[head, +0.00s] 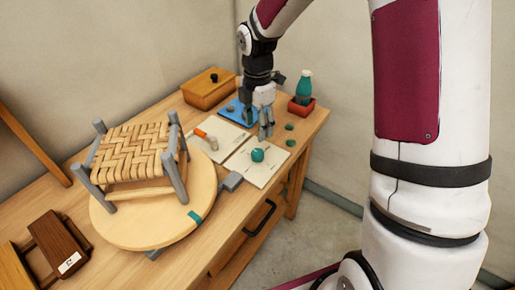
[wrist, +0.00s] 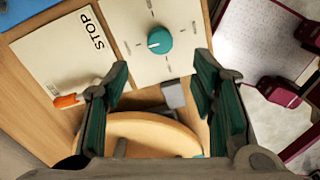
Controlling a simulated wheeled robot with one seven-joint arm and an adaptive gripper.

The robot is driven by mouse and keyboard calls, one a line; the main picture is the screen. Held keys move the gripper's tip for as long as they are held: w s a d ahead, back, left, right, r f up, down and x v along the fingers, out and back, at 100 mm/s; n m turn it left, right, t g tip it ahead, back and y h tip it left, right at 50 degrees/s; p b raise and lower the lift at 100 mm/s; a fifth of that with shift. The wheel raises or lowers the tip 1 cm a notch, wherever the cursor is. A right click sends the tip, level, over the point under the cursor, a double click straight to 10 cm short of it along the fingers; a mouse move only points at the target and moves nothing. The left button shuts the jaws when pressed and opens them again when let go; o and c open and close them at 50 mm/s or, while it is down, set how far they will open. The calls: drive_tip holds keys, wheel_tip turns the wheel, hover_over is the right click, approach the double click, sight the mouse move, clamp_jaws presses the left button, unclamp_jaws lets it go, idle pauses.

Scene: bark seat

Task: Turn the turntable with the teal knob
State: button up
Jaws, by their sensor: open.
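The teal knob (head: 257,155) sits on a pale panel (head: 262,176) with small marks around it, on the table. In the wrist view the knob (wrist: 159,40) is ahead of my fingertips with a white pointer line on it. The round wooden turntable (head: 120,234) carries a small stool with a woven seat (head: 132,147). A teal mark (head: 195,216) lies near the turntable's rim. Its edge also shows in the wrist view (wrist: 150,122). My gripper (head: 266,132) is open and empty, above and behind the knob; its teal-padded fingers (wrist: 160,75) are apart.
A STOP panel (wrist: 60,50) with an orange-handled lever (wrist: 68,100) lies beside the knob panel. A wooden box (head: 208,92), a blue mat (head: 234,114) and a teal bottle (head: 304,86) in a red tray stand behind.

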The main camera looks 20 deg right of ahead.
sight(257, 152)
wheel_tip(257, 152, down, 10)
drive_tip(key=shift+f, duration=0.25)
drive_tip(key=shift+c, duration=0.6)
drive_tip(key=c, duration=1)
